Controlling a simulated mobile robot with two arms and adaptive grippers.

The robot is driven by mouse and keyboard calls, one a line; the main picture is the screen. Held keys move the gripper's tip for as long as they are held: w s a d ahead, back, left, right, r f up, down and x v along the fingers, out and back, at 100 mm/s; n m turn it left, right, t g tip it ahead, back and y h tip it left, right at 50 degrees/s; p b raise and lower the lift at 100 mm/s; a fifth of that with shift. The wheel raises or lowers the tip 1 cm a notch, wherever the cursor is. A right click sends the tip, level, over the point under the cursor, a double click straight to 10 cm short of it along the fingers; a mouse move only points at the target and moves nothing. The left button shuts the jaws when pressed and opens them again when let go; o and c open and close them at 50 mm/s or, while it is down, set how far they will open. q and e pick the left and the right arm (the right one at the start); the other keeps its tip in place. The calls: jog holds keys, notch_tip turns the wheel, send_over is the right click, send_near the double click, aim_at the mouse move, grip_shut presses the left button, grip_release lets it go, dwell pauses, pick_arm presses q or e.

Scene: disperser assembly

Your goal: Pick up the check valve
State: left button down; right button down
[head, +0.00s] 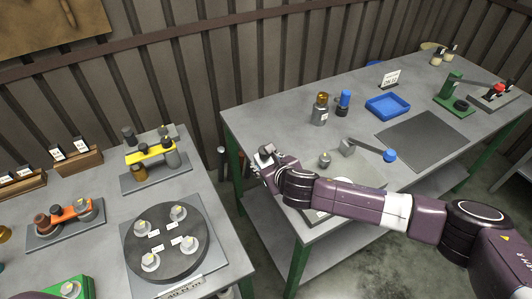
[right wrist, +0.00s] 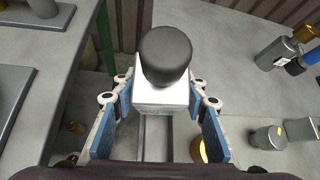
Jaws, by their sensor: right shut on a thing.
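My right gripper (head: 265,158) is above the left end of the right-hand table, near the gap between the tables. In the right wrist view, the right gripper (right wrist: 160,108) is shut on a pale block with a dark rounded cylindrical cap, which I take to be the check valve (right wrist: 165,55). The blue finger pads stand on both sides of the block. In the head view, the check valve (head: 265,150) is small and partly hidden by the gripper. My left gripper is not in view.
The right table (head: 270,115) holds a lever with a blue ball (head: 390,155), a grey cylinder (head: 324,160), an amber-topped bottle (head: 321,108) and a blue tray (head: 388,105). The left table holds a dark round plate (head: 165,262) with several fittings and a yellow-bracketed rack (head: 150,153).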

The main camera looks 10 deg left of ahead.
jog(key=r+g+p, duration=0.1)
jog(key=p, duration=0.2)
jog(key=shift+w+m, duration=0.1)
jog(key=shift+m, duration=0.2)
jog(key=shift+f+g+p, duration=0.2)
jog(key=shift+g+p, duration=0.4)
jog(key=shift+p, duration=0.2)
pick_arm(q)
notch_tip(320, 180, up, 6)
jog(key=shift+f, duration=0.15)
pick_arm(e)
jog(key=shift+f, duration=0.2)
